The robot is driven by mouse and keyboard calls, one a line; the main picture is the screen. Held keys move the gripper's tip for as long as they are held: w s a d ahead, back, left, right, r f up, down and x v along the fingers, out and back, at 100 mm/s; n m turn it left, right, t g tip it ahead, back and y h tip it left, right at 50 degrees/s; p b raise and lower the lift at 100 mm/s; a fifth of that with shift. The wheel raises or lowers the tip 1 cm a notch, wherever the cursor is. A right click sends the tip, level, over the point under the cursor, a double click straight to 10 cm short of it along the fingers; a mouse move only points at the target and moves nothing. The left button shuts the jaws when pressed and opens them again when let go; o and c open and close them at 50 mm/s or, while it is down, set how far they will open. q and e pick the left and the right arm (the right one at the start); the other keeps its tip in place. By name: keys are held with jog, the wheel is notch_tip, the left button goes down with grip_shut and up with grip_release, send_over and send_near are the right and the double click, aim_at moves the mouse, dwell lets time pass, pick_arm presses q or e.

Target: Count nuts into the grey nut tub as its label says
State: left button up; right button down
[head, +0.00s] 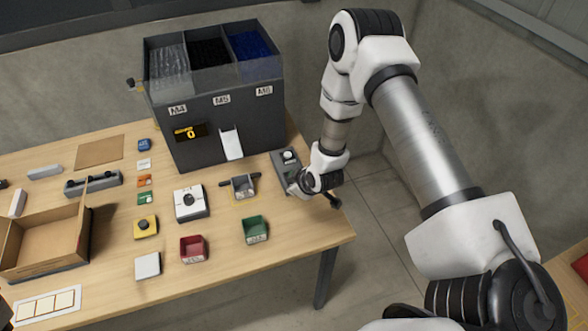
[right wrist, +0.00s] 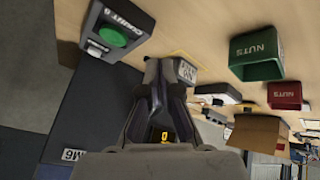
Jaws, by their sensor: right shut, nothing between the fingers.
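The grey nut tub (head: 243,188) sits on a yellow-outlined spot in front of the feeder's white chute. It also shows beyond my fingertips in the right wrist view (right wrist: 186,72); its label is too small to read surely. The dark feeder (head: 215,125) has three bins marked M4, M5 and M6, and its display (head: 190,131) reads 0. A grey count button box (head: 286,158) stands right of the feeder; its green button (right wrist: 112,36) shows in the wrist view. My right gripper (right wrist: 163,68) is shut and empty, close to the button box.
Green (head: 255,229) and red (head: 193,248) nut tubs stand in front. A cardboard box (head: 45,240) is far left. The front right table corner is clear.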

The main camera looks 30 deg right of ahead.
jog(key=w+d+r+n+t, duration=0.2)
jog(key=w+d+r, duration=0.3)
jog(key=w, duration=0.3)
jog(key=shift+w+d+r+h, duration=0.25)
jog(key=shift+d+r+h, duration=0.15)
jog(key=shift+d, duration=0.15)
jog(key=shift+f, duration=0.15)
notch_tip(320, 180, down, 8)
jog(key=b, duration=0.7)
jog(key=shift+f+b, duration=0.3)
jog(key=shift+f, duration=0.1)
jog(key=shift+f, duration=0.1)
jog(key=shift+f, duration=0.3)
